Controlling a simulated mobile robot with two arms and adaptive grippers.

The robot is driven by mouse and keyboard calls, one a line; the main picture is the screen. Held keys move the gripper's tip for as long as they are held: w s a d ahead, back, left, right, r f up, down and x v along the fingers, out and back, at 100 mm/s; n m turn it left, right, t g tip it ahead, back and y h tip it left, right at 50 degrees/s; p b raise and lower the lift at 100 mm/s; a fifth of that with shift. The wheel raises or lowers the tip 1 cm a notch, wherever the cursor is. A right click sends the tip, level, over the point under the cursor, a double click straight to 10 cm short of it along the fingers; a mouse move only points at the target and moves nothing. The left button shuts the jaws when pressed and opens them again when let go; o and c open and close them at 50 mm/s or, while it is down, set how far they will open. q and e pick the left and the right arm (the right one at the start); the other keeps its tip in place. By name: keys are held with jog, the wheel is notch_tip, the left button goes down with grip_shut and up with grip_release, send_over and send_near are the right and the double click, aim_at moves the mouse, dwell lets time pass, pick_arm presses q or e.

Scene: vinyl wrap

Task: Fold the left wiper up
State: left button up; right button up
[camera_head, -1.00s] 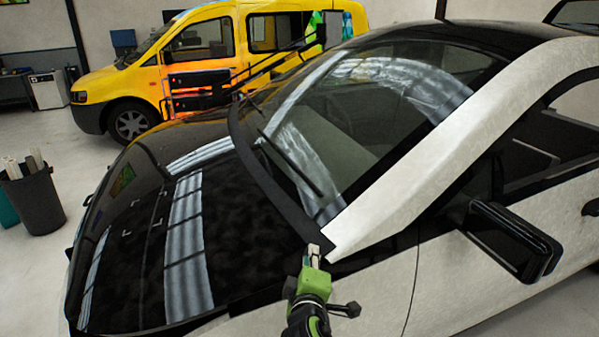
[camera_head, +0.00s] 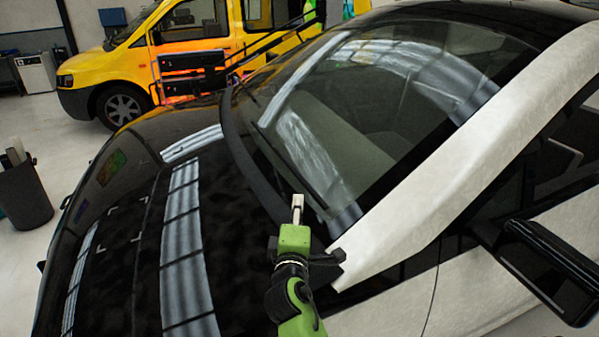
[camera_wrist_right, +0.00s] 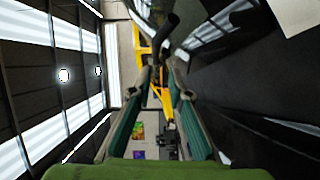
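A thin black wiper (camera_head: 292,172) lies along the lower edge of the windshield (camera_head: 370,105) of the black and white car. My right gripper (camera_head: 298,203) is over the near end of the dark cowl strip, close to the wiper's near part. In the right wrist view, the fingers (camera_wrist_right: 163,75) stand apart with a gap between them. A dark curved bar (camera_wrist_right: 158,38) shows just beyond the fingertips; I cannot tell whether it is the wiper. No contact can be made out. My left gripper is not in view.
The glossy black hood (camera_head: 135,235) lies left of my right arm. The white pillar (camera_head: 430,195) and the side mirror (camera_head: 550,265) are to the right. A yellow van (camera_head: 110,70) stands behind, and a dark bin (camera_head: 25,195) stands at the left.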

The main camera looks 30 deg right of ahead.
aim_at(301, 176)
jog(key=shift+w+d+r, duration=0.15)
jog(key=shift+w+r, duration=0.05)
jog(key=shift+r, duration=0.05)
jog(key=shift+w+d+r+p, duration=0.5)
jog(key=shift+w+d+p, duration=0.05)
jog(key=shift+w, duration=0.05)
jog(key=x, duration=0.4)
jog(key=shift+f+p, duration=0.15)
jog(key=shift+p, duration=0.25)
jog(key=x, duration=0.3)
jog(key=shift+w+d+f, duration=0.15)
jog(key=shift+w+f, duration=0.05)
jog(key=shift+w, duration=0.05)
jog(key=shift+p+x, duration=0.3)
jog(key=shift+x, duration=0.8)
jog(key=shift+w+d, duration=0.1)
jog(key=shift+w, duration=0.1)
jog(key=shift+d, duration=0.1)
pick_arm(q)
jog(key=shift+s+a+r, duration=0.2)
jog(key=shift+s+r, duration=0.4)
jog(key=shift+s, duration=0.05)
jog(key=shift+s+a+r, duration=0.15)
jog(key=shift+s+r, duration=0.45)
pick_arm(e)
grip_shut()
